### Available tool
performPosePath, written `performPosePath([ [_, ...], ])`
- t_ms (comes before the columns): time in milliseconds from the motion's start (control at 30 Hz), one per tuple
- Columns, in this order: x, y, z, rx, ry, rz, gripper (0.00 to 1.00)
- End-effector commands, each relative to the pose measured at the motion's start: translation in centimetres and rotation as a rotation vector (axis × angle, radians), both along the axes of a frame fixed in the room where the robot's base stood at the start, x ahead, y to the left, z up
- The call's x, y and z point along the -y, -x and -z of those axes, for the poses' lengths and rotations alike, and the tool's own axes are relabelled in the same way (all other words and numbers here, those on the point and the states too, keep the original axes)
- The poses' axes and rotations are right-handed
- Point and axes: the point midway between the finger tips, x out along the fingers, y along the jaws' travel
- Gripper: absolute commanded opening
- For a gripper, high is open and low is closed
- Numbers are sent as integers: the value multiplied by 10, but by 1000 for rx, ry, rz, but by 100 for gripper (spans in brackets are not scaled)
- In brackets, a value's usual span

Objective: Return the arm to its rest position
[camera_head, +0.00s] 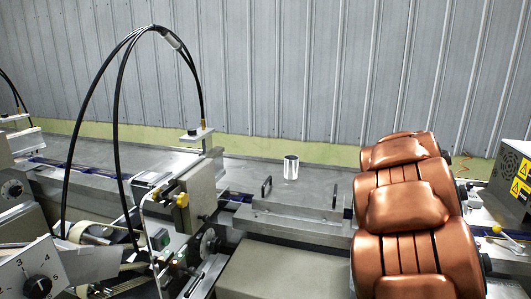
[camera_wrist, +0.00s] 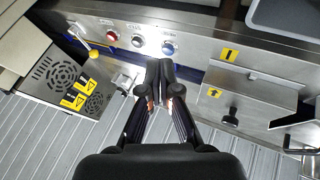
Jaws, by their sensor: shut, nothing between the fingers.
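My gripper (camera_wrist: 160,72) shows in the wrist view, with its black fingers together at the tips and nothing between them. The gripper is not seen in the head view. I cannot tell the exact gap between the fingertips and the panel.
A vented grey box (camera_wrist: 62,75) with yellow warning labels and a yellow-knobbed lever (camera_wrist: 93,54) lie left of the fingers. A steel cover (camera_wrist: 255,95) is at right. In the head view, a silver cylinder (camera_head: 291,168) stands on the steel machine bed (camera_head: 325,190); black cables (camera_head: 119,110) arch at left.

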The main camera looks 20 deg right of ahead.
Motion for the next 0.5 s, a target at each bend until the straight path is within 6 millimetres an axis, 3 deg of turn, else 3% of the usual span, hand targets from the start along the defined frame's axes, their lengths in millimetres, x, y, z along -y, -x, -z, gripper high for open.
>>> performPosePath([
  [33, -27, 4, 0, -7, -32, -14, 0],
  [267, -135, 33, 9, -46, -181, -85, 0],
  [500, -245, 81, 28, -123, -345, -203, 0],
])
